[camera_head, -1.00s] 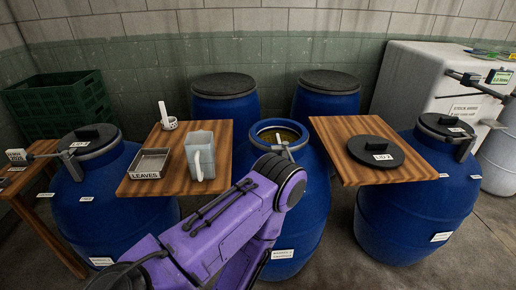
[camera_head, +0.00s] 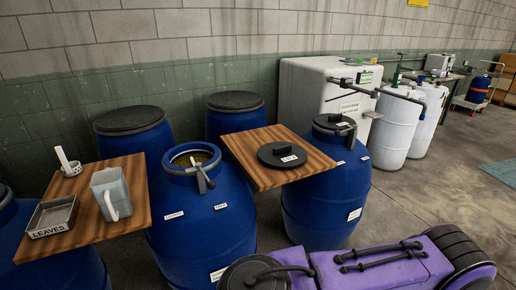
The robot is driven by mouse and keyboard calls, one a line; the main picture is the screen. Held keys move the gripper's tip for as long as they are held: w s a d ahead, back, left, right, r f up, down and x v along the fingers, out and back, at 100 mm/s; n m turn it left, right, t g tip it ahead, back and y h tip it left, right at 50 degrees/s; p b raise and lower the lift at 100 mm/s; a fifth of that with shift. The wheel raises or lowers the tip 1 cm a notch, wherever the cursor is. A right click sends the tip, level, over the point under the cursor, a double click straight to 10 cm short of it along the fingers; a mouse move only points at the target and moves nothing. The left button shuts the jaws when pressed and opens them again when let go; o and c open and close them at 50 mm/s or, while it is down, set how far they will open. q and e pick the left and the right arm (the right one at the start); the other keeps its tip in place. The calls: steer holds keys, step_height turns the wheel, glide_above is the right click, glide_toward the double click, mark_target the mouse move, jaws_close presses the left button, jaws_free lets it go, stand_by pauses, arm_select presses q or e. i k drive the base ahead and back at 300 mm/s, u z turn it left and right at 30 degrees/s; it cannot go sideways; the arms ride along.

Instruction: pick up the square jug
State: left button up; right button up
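The square jug (camera_head: 111,194) is a grey, square-sided vessel with a white handle at its front. It stands upright on a striped wooden board (camera_head: 128,216) at the left. A purple arm of mine crosses the lower right of the picture, well apart from the jug. Neither of my grippers shows, so their fingers cannot be seen.
A metal tray (camera_head: 53,215) marked LEAVES and a white cup (camera_head: 72,168) with a white stick share the board. An open blue barrel (camera_head: 203,219) stands right of it. A black lid (camera_head: 282,155) lies on a second board (camera_head: 246,147). Open floor lies at the right.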

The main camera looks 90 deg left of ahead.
mark_target(109, 188)
steer(key=z, duration=0.05)
steer(key=k, duration=2.15)
steer(key=u, duration=0.55)
